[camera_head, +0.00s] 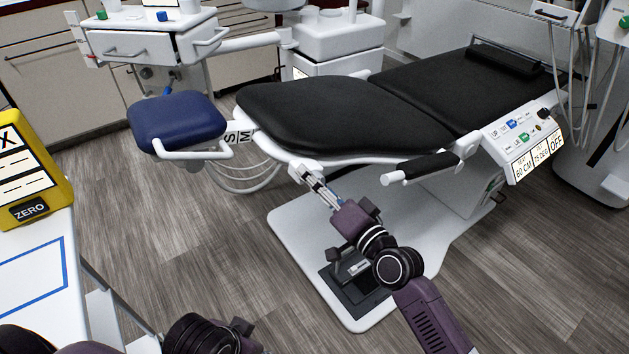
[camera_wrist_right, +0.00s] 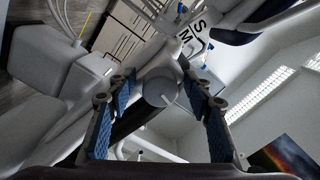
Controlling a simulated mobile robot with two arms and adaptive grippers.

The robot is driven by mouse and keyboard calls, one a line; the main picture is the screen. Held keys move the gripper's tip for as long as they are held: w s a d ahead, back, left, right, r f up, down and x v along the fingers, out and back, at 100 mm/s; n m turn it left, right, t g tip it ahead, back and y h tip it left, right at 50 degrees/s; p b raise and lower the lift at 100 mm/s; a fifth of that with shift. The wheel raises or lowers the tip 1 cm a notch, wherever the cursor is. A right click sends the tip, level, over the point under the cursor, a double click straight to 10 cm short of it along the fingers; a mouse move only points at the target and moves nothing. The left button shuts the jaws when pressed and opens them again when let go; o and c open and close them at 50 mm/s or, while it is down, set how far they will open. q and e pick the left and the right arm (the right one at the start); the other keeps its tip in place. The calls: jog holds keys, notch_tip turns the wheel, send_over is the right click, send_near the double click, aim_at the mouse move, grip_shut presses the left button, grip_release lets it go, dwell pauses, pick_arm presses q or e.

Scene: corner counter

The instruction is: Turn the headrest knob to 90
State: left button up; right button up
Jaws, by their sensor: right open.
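A round grey knob (camera_wrist_right: 160,87) with a white pointer line shows in the right wrist view, between my right gripper's (camera_wrist_right: 158,80) two blue-padded fingers. The fingers are apart, one at each side; I cannot tell whether they touch the knob. In the head view my right gripper (camera_head: 322,190) reaches under the near edge of the black chair pad (camera_head: 320,115), where I cannot make out the knob. A blue headrest cushion (camera_head: 177,118) is at the chair's left end, beside a white strip marked S and M (camera_head: 238,135). Part of my left arm shows at the bottom; its fingers are out of view.
A control panel (camera_head: 520,135) with a display reading OFF is on the chair's right side. A padded armrest (camera_head: 430,166) is right of my gripper. The white chair base (camera_head: 300,240) and a dark pedal plate (camera_head: 365,303) lie below. A yellow ZERO device (camera_head: 25,165) stands left.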

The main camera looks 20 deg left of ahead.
jog(key=v, duration=1.2)
